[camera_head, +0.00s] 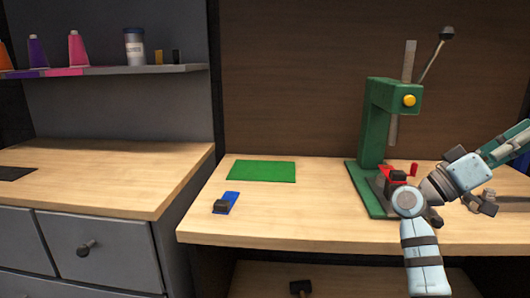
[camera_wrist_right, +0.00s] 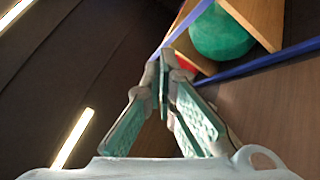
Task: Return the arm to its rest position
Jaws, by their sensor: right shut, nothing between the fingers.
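My right arm rises from the bottom right of the head view, bends in front of the green press and points up and right. Its gripper (camera_head: 510,145) shows teal finger parts near the right edge of that view. In the right wrist view the fingers of my right gripper (camera_wrist_right: 163,75) are together at the tips, with nothing between them. They point toward a dark wall and a wooden shelf (camera_wrist_right: 260,20) with blue edges, which holds a round green thing (camera_wrist_right: 222,35). My left gripper is not in view.
The green press (camera_head: 376,120) stands on the wooden workbench (camera_head: 290,225) close behind my arm, its lever raised. Red parts lie at its base. A green mat (camera_head: 262,171) and a blue piece with a dark block (camera_head: 225,203) lie left. The bench's middle is clear.

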